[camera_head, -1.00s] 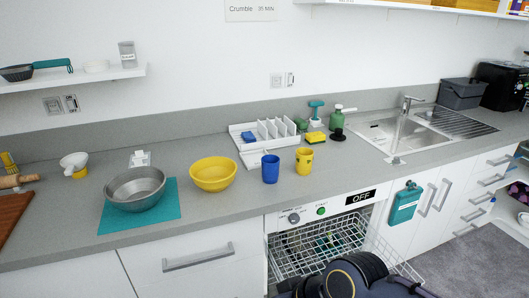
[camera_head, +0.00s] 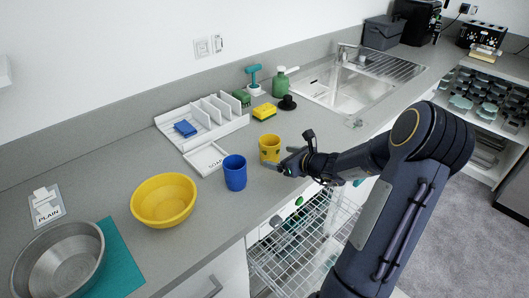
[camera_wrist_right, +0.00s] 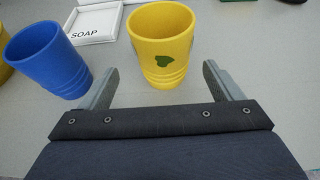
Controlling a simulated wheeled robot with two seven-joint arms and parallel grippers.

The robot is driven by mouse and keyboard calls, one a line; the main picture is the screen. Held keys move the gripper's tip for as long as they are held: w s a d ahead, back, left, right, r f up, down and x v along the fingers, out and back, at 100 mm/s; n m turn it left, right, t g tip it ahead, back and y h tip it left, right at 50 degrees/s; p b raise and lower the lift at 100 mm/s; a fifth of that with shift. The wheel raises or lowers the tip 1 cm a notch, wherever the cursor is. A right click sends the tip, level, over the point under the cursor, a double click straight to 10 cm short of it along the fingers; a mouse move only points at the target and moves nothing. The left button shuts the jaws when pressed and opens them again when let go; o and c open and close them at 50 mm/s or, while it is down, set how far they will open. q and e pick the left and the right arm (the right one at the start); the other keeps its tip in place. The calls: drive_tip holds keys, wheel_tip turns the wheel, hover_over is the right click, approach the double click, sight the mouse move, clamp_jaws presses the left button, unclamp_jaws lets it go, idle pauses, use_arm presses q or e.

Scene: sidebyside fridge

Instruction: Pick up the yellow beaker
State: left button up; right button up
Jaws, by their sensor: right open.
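The yellow beaker (camera_head: 269,148) stands upright on the grey counter, right of the blue beaker (camera_head: 235,172). My right gripper (camera_head: 281,164) is just in front of it, low over the counter. In the right wrist view the yellow beaker (camera_wrist_right: 161,45), with a green mark on its side, stands ahead of and between the two open fingers (camera_wrist_right: 158,88). The fingers do not touch it. The blue beaker (camera_wrist_right: 50,58) is close to the left finger in that view. My left gripper is out of view.
A soap tray (camera_head: 205,158) and a white rack (camera_head: 223,128) are behind the beakers. A yellow bowl (camera_head: 163,200) is at left. A yellow sponge (camera_head: 264,112) and green bottle (camera_head: 280,82) stand behind. The open dishwasher basket (camera_head: 290,245) lies below the counter edge.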

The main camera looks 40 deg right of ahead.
sight(277, 154)
drive_tip(key=shift+w+a+f, duration=0.1)
drive_tip(key=shift+w+f, duration=0.05)
drive_tip(key=shift+w, duration=0.5)
drive_tip(key=p+x, duration=0.1)
drive_tip(key=x, duration=0.3)
drive_tip(key=shift+d, duration=0.35)
drive_tip(key=shift+w+a+f, duration=0.1)
drive_tip(key=shift+w+f, duration=0.05)
drive_tip(key=shift+w, duration=0.45)
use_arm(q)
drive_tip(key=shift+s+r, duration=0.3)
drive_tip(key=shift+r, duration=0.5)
use_arm(e)
drive_tip(key=c, duration=1.1)
